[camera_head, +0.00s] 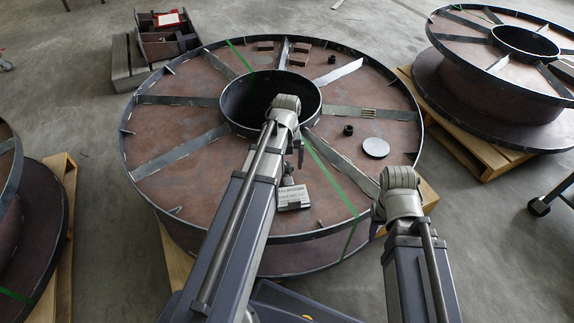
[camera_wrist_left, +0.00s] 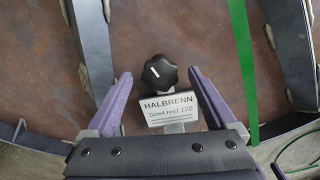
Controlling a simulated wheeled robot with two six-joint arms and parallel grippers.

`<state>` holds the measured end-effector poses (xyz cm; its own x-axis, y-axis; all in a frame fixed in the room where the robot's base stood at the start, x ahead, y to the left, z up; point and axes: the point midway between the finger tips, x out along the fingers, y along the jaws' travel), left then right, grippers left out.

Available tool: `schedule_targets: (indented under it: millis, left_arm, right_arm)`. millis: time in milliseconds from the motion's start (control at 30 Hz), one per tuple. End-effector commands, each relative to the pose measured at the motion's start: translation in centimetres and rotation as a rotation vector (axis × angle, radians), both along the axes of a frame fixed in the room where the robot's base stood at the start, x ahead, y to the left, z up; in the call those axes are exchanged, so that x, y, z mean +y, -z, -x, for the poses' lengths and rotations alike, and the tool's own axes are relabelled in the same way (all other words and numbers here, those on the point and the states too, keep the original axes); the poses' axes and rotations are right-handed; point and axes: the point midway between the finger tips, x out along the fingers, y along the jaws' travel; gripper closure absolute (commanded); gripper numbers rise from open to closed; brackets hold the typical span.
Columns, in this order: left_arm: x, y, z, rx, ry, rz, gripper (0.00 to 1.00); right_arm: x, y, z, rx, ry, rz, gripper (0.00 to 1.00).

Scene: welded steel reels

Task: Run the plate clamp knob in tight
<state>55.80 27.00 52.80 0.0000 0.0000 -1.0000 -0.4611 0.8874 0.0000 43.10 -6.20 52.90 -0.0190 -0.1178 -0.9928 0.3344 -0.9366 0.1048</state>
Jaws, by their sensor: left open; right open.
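The black lobed plate clamp knob (camera_wrist_left: 155,73) with a white mark on top shows in the left wrist view, at the upper edge of the label plate (camera_wrist_left: 170,111). The plate reads HALBRENN, Steel reel 120; it also shows in the head view (camera_head: 293,197), on the near part of the middle reel. My left gripper (camera_wrist_left: 159,74) is open. Its purple fingers stand on either side of the knob, with gaps on both sides; how deep they reach I cannot tell. In the head view my own arm hides most of this gripper. My right gripper is hidden behind its arm.
The middle steel reel (camera_head: 175,145) has raised spokes and a rim. A grey disc (camera_head: 375,148), dark nuts (camera_head: 348,130) and brown blocks (camera_head: 299,54) lie on it. A green strap (camera_wrist_left: 244,70) runs right of the knob. Other reels stand at left and upper right (camera_head: 470,90).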

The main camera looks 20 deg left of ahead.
Motion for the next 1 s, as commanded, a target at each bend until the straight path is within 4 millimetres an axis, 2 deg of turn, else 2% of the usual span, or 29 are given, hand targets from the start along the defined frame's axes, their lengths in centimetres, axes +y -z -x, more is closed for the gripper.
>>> schedule_targets:
  millis: [133,233,533,1000]
  left_arm:
    - [0.0,0.0,0.0,0.000,-0.001,0.000,0.09]
    - [0.0,0.0,0.0,0.000,-0.001,0.000,0.00]
    - [0.0,-0.3,0.0,0.000,-0.001,0.000,0.00]
    - [0.0,-4.6,0.0,0.000,-0.001,0.000,0.00]
  right_arm:
    - [0.0,0.0,0.0,0.000,0.000,0.000,0.50]
    - [0.0,0.0,0.0,0.000,0.000,0.000,0.50]
    - [0.0,-0.3,0.0,0.000,0.000,0.000,0.50]
    - [0.0,-4.6,0.0,0.001,0.006,0.000,0.50]
